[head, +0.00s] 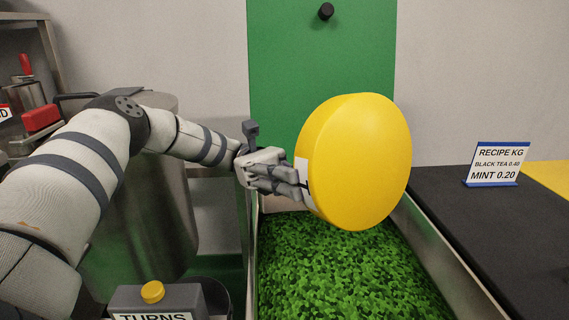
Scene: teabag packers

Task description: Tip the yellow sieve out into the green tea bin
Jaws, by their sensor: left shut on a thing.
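The yellow sieve (362,165) is a round, thick disc, held on its edge and tilted above the bin. Its closed yellow face is toward me, so its inside and any contents are hidden. My left gripper (298,183) is shut on the sieve at its left side, by a white patch on the rim. The green tea bin (434,255) has metal side walls and is filled with green leaf bits (330,275). The sieve hangs over the back part of this bin. My right gripper is not in view.
A green panel (285,60) with a black knob (326,11) stands behind the bin. A dark counter (480,235) at right bears a recipe sign (495,164). A grey box with a yellow button (152,292) is at front left. A metal drum (145,225) stands behind my left arm.

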